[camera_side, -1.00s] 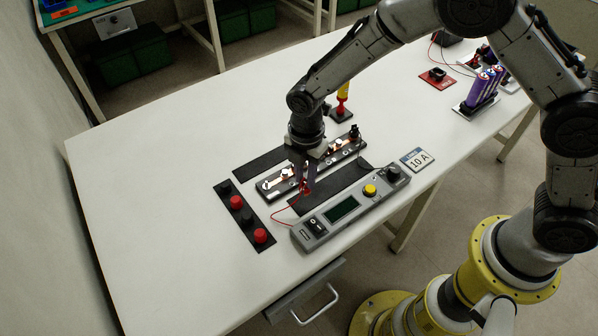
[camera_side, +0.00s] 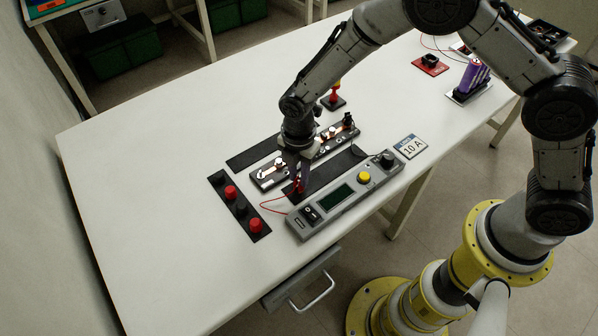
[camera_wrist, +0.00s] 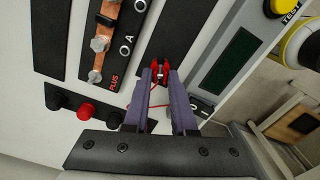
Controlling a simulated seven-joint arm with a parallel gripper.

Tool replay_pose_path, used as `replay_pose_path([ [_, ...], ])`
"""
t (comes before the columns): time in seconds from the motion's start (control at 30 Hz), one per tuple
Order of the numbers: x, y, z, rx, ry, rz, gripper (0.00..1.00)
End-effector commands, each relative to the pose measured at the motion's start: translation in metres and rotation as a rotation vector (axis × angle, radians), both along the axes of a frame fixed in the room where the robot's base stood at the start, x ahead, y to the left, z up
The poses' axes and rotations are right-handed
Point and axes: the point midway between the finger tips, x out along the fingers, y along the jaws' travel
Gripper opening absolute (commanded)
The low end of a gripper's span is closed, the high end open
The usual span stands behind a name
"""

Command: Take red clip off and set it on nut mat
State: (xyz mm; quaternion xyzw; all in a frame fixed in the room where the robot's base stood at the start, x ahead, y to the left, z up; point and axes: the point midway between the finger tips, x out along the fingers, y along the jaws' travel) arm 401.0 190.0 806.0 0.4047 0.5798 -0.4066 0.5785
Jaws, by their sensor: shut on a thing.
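My gripper (camera_wrist: 160,80) is shut on the red clip (camera_wrist: 160,68), whose red jaws show between the fingertips in the wrist view. In the side view my gripper (camera_side: 300,178) is low on the near side of the busbar block (camera_side: 268,180), with the red clip (camera_side: 297,187) at its tips. The clip is apart from the copper busbar (camera_wrist: 106,35) and its bolts. A red wire (camera_side: 275,201) trails from the clip. Plain black mats lie behind (camera_side: 252,153) and in front of the block (camera_side: 335,172); I cannot tell which is the nut mat.
A grey tester (camera_side: 325,212) with a screen and yellow button lies close in front of the clip. A black strip (camera_side: 238,210) with red and black caps lies to the left. A 10 A card (camera_side: 411,147) lies to the right. The table's left side is clear.

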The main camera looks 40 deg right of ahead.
Motion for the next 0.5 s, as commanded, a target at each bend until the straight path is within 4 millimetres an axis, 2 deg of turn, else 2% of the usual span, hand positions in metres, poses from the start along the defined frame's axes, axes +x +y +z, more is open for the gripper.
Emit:
replay_pose_path([
  [0.5,-0.0005,-0.0005,-0.0047,0.000,0.001,0.000,0.00],
])
